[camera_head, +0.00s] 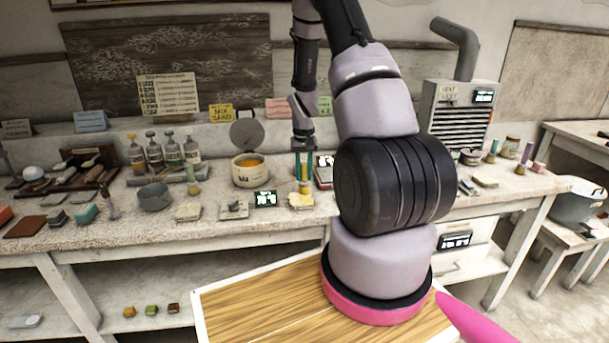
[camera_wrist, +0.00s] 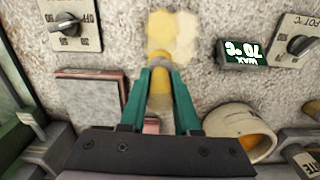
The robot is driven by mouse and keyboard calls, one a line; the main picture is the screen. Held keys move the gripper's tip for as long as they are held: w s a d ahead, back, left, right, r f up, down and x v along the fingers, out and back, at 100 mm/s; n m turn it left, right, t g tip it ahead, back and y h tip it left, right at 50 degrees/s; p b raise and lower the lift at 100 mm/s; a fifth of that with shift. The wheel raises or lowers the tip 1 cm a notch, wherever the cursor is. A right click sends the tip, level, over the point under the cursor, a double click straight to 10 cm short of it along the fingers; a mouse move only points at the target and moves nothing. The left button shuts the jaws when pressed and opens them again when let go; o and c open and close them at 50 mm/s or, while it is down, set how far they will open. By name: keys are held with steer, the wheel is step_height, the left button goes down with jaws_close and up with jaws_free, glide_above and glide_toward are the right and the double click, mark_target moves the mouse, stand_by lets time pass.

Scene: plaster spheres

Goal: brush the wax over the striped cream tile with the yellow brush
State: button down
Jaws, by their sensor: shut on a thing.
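My gripper (camera_wrist: 160,98) is shut on the yellow brush (camera_wrist: 160,92), its teal fingers on either side of the handle. In the head view my gripper (camera_head: 303,164) points down at the workbench and the brush (camera_head: 304,186) is upright below it. The cream tile (camera_wrist: 184,45) lies under the brush's lower end; it also shows in the head view (camera_head: 299,203). Its surface looks yellow in part and paler at the right in the wrist view. I cannot make out stripes, or whether the bristles touch it.
An open pot of orange wax (camera_head: 250,173) stands left of the brush, near a display reading 70 °C (camera_head: 265,199). A knob plate (camera_head: 234,210) and another pale tile (camera_head: 188,212) lie further left. Reddish-edged plates (camera_wrist: 92,97) lie close beside my gripper.

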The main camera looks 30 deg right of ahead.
steer(key=shift+s+a, duration=0.25)
steer(key=shift+s, duration=0.65)
steer(key=shift+s+a, duration=0.25)
steer(key=shift+s, duration=0.65)
steer(key=shift+w+d, duration=0.25)
steer(key=shift+w, duration=0.65)
steer(key=shift+w+d, duration=0.25)
steer(key=shift+w, duration=0.65)
steer(key=shift+s+a+r, duration=0.25)
steer(key=shift+s+r, duration=0.5)
steer(key=shift+s, duration=0.2)
steer(key=shift+f, duration=0.8)
